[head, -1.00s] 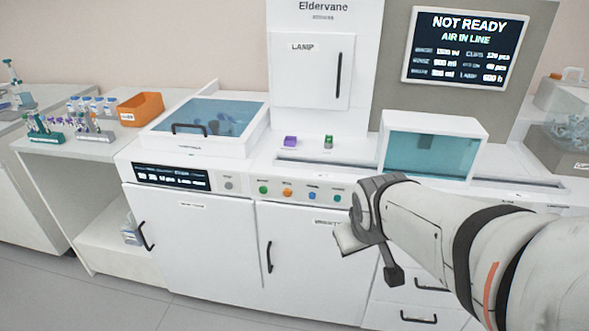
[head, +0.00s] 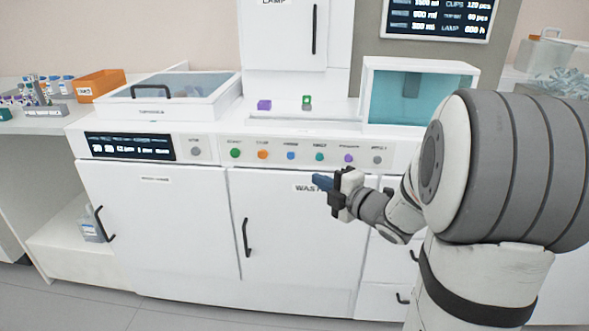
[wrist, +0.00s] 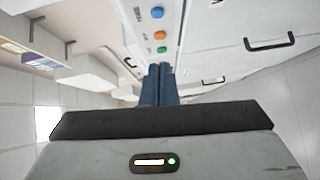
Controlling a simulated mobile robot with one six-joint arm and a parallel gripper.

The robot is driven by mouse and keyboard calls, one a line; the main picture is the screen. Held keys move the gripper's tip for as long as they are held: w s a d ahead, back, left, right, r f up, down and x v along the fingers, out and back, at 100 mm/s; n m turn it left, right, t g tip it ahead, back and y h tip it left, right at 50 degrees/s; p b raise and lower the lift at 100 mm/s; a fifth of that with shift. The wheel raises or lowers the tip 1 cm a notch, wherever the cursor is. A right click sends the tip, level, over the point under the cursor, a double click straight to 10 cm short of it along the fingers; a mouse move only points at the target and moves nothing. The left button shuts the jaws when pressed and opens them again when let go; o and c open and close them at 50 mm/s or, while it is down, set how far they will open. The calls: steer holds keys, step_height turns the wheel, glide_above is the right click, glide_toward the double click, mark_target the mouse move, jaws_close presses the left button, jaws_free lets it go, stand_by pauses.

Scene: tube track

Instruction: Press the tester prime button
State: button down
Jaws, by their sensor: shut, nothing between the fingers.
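The tester (head: 205,170) is a long white machine with a row of coloured buttons on its front strip. In the head view these are green (head: 235,153), orange (head: 262,154), blue (head: 291,156), teal (head: 319,157), purple (head: 348,158) and grey (head: 377,160). Their labels are too small to read surely, so I cannot tell which is prime. My gripper (head: 322,182) is shut and empty, its blue fingertips below the teal button in the picture. In the wrist view the fingers (wrist: 160,72) point toward the strip, where blue (wrist: 157,12), orange (wrist: 158,36) and green (wrist: 161,50) buttons show.
Cabinet doors with black handles (head: 247,238) lie below the strip. A clear-lidded box (head: 176,93) and a teal-windowed box (head: 416,95) stand on top. A small display (head: 130,147) sits left of the buttons. A status screen (head: 438,17) is partly cut off.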

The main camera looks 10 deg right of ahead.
steer(key=shift+w, duration=0.1)
steer(key=b, duration=0.2)
glide_toward(291, 156)
steer(key=w+a, duration=0.2)
steer(key=w, duration=0.1)
steer(key=w+a, duration=0.1)
steer(key=a, duration=0.1)
steer(key=shift+w+a+f, duration=0.1)
steer(key=shift+w+f, duration=0.15)
steer(key=shift+w, duration=0.55)
